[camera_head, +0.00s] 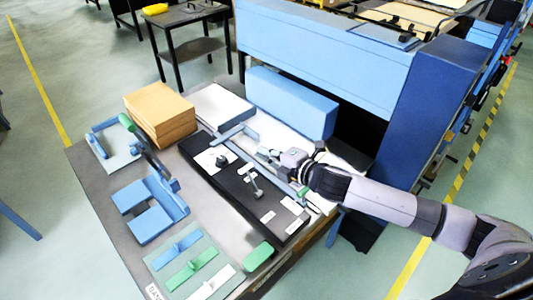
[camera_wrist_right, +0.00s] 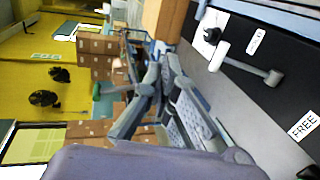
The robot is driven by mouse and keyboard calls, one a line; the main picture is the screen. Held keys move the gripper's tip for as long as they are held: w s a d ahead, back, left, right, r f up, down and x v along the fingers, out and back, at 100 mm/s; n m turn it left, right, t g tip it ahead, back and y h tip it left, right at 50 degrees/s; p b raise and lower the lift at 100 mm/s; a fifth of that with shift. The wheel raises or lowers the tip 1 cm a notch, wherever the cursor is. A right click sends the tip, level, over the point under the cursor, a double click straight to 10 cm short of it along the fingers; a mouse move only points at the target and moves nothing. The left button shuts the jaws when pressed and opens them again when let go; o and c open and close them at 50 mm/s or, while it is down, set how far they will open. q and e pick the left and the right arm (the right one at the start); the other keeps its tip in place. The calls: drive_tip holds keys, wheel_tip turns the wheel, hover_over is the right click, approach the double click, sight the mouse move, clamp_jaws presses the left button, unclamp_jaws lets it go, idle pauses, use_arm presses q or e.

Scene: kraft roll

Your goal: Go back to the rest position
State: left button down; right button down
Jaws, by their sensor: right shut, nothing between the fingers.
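My right gripper (camera_head: 268,154) reaches in from the right over the table. It is shut and empty, close to the long blue bar (camera_head: 262,163) at the right side of the black board (camera_head: 232,195). I cannot tell whether it touches the bar. Its grey fingers also show in the right wrist view (camera_wrist_right: 150,82), with the black board (camera_wrist_right: 270,65) at the right of that picture. My left gripper is not in view.
On the table (camera_head: 92,180) are a brown kraft stack (camera_head: 160,112), white sheets (camera_head: 220,104), a long blue block (camera_head: 290,102), a blue holder (camera_head: 150,208) and a mat with blue and green tools (camera_head: 190,262). A large blue machine (camera_head: 330,60) stands behind.

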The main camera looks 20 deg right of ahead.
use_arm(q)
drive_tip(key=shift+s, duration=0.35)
use_arm(e)
drive_tip(key=shift+s+d+r, duration=0.1)
drive_tip(key=shift+s+r, duration=0.2)
drive_tip(key=shift+r, duration=0.05)
